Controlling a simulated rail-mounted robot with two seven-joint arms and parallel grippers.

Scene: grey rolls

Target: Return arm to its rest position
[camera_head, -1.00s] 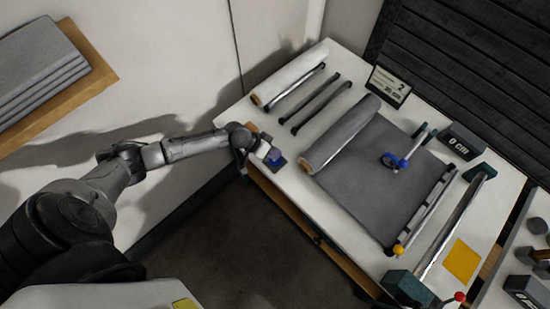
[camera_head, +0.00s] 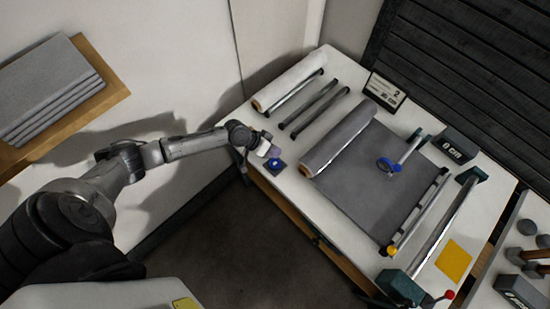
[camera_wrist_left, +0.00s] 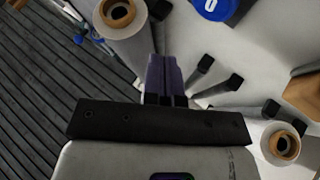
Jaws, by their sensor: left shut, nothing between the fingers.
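My left gripper (camera_head: 272,153) hangs over the table's near left edge, at the end of my outstretched arm. Its two purple fingers (camera_wrist_left: 166,75) are together, with nothing between them in the left wrist view. A blue round knob (camera_head: 275,163) on a dark square base sits right beside the fingers; whether they touch it I cannot tell. It shows at the top of the left wrist view (camera_wrist_left: 212,7), apart from the fingers. A grey roll (camera_head: 340,136) lies on the table with its sheet (camera_head: 373,178) unrolled to the right. My right gripper is not in view.
A pale roll (camera_head: 289,80) and dark-ended rods (camera_head: 312,104) lie at the table's back left. A long bar (camera_head: 447,222) on green mounts and a yellow square (camera_head: 454,260) are at right. Grey sheets (camera_head: 48,88) lie on a wooden shelf at left. Dark floor is open below the arm.

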